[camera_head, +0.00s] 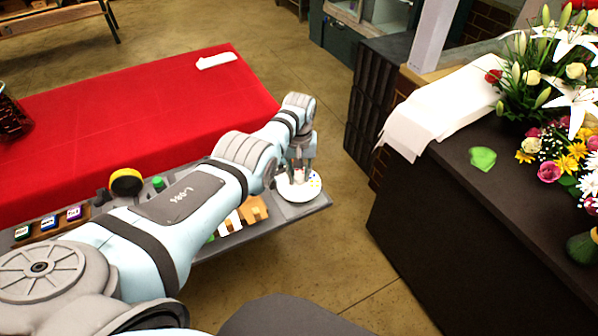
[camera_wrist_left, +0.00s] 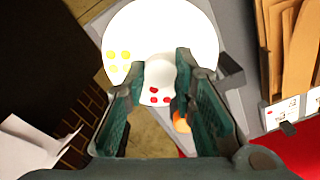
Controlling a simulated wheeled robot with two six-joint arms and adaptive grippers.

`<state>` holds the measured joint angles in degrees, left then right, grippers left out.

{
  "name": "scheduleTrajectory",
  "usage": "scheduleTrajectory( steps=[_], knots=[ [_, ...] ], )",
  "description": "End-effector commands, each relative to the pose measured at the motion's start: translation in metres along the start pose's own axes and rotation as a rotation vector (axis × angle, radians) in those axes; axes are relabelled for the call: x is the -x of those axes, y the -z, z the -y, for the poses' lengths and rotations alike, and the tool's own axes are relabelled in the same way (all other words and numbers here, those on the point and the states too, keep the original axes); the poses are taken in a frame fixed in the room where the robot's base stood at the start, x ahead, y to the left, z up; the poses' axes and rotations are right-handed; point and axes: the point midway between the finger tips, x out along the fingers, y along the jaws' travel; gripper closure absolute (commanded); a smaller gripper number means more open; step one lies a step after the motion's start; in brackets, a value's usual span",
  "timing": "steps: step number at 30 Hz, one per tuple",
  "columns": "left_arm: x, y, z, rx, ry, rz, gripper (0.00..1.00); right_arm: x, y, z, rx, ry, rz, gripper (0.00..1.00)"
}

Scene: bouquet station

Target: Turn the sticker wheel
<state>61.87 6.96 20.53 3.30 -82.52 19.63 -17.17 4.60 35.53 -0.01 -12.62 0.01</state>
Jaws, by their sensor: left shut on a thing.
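The sticker wheel (camera_head: 311,191) is a white disc at the right end of a grey shelf in the head view. In the left wrist view the wheel (camera_wrist_left: 190,28) carries yellow dots and red dots, and an orange patch shows between the fingers. A raised white knob (camera_wrist_left: 159,74) stands on it. My left gripper (camera_head: 300,170) points down over the wheel. In the left wrist view my left gripper (camera_wrist_left: 158,92) has one finger on each side of the knob and is shut on it. The fingers hide part of the disc. My right gripper is not in view.
The grey shelf (camera_head: 297,213) also holds wooden holders (camera_head: 254,210) beside the wheel and small coloured boxes at its left end. A red-covered table (camera_head: 150,120) lies behind. A dark counter (camera_head: 460,200) with flowers stands right, across open floor.

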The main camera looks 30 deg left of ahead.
Motion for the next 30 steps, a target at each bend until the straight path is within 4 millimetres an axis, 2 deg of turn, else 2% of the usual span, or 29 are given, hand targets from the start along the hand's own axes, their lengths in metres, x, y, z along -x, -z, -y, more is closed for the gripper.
scheduleTrajectory(
  steps=[1, 9, 25, 26, 30],
  knots=[
    [-0.0047, -0.0049, 0.0008, -0.027, 0.004, 0.015, 1.0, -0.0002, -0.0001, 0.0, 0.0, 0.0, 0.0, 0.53],
    [-0.005, -0.0049, 0.0009, -0.135, 0.003, 0.015, 1.0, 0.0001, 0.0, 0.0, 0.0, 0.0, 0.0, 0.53],
    [-0.0051, -0.005, 0.0009, -0.163, 0.003, 0.016, 1.0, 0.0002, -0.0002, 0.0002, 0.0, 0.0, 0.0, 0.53],
    [-0.0051, -0.005, 0.0009, -0.163, 0.003, 0.016, 0.75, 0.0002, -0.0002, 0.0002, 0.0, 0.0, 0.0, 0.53],
    [-0.0036, -0.0035, 0.0006, -0.162, 0.002, 0.011, 0.55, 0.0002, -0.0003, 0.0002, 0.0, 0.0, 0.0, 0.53]
  ],
)
